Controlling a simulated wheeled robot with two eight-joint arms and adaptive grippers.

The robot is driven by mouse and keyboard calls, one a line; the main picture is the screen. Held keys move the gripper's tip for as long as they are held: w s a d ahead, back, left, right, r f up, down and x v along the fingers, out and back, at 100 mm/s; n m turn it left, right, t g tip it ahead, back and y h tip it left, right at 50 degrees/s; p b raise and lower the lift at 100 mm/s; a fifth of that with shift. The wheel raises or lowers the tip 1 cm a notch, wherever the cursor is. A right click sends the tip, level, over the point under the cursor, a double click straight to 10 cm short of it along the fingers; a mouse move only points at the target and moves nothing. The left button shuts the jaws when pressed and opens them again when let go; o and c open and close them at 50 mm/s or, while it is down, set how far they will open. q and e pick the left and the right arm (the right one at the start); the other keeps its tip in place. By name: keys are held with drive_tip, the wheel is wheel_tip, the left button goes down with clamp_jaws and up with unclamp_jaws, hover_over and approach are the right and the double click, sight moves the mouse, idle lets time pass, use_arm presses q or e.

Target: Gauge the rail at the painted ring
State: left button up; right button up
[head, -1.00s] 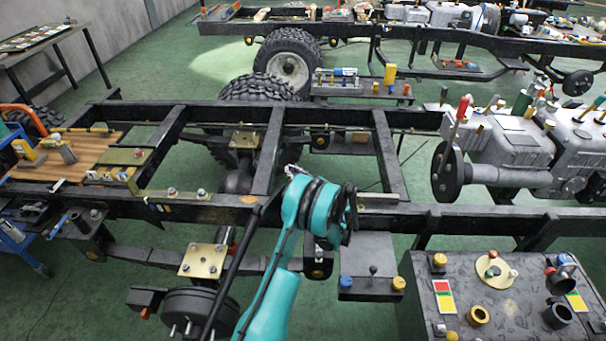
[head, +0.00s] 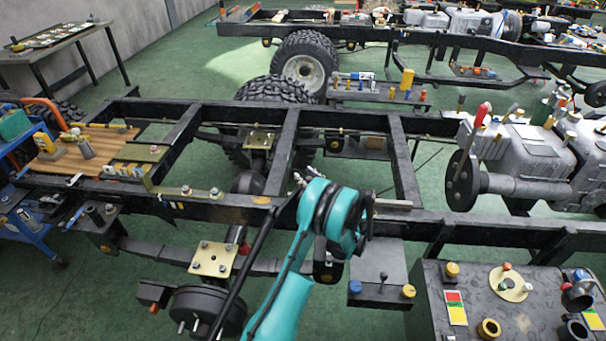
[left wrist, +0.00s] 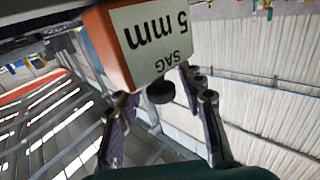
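My left gripper (head: 300,182) is at the near rail (head: 225,207) of the chassis frame, mostly hidden behind my teal arm. In the left wrist view, its two fingers (left wrist: 160,88) reach up to an orange block gauge (left wrist: 112,48). The gauge has a white label, upside down, reading "SAG 5 mm", and a dark round knob shows between the fingers. My right gripper is out of view.
A gold plate with bolts (head: 213,259) and a drum lie below the rail. A small box with a lever and coloured knobs (head: 382,276) is right of my arm. An engine (head: 525,155) stands at right, a wooden board (head: 85,150) at left.

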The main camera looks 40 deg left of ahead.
use_arm(q)
drive_tip(key=v, duration=1)
drive_tip(key=shift+s+a, duration=0.1)
drive_tip(key=shift+r, duration=0.1)
